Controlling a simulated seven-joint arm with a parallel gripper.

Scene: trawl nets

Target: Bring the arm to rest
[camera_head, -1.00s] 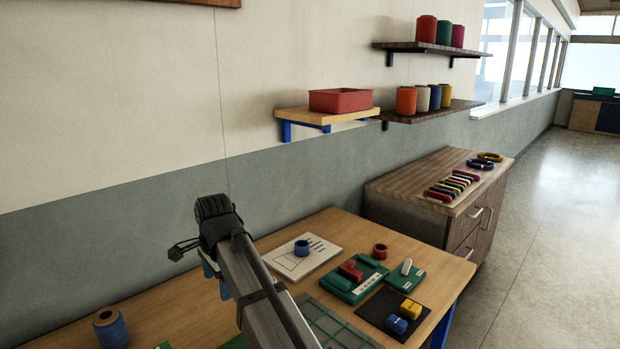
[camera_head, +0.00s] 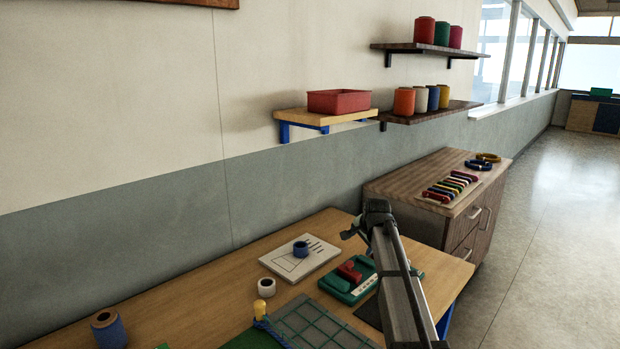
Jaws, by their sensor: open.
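My arm reaches up from the bottom right of the picture over the right part of the wooden workbench (camera_head: 170,292). Its end, my gripper (camera_head: 374,218), is above the bench's far right part, in front of the cabinet. Under and beside the arm lie a green tray with red pieces (camera_head: 350,283) and a dark mat (camera_head: 370,313), both partly covered by the arm.
A cabinet (camera_head: 400,185) stands behind; shelves (camera_head: 430,113) hang on the wall.

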